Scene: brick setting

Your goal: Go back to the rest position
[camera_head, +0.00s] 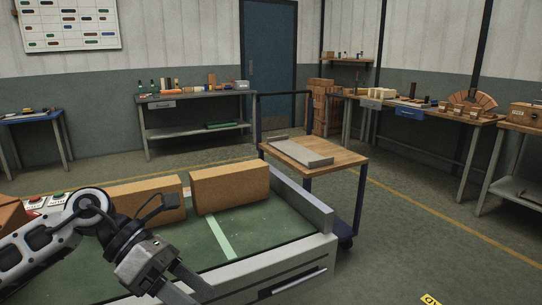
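My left arm comes in from the left over the green conveyor belt. My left gripper (176,288) points down and to the right, low in the head view, and its fingertips run close to the bottom edge, so I cannot tell if it is open or shut. No object shows clearly between its fingers. One orange-brown brick (229,188) stands on the belt behind and right of the gripper. A second brick (150,196) stands left of it, partly hidden by my arm. My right gripper is not in view.
The conveyor (262,234) has a pale raised side rail. A wooden-topped cart (345,158) with a grey flat plate (300,151) stands just beyond it. Workbenches line the walls, one (195,97) at the back. A blue door (268,50) is behind. The floor at right is clear.

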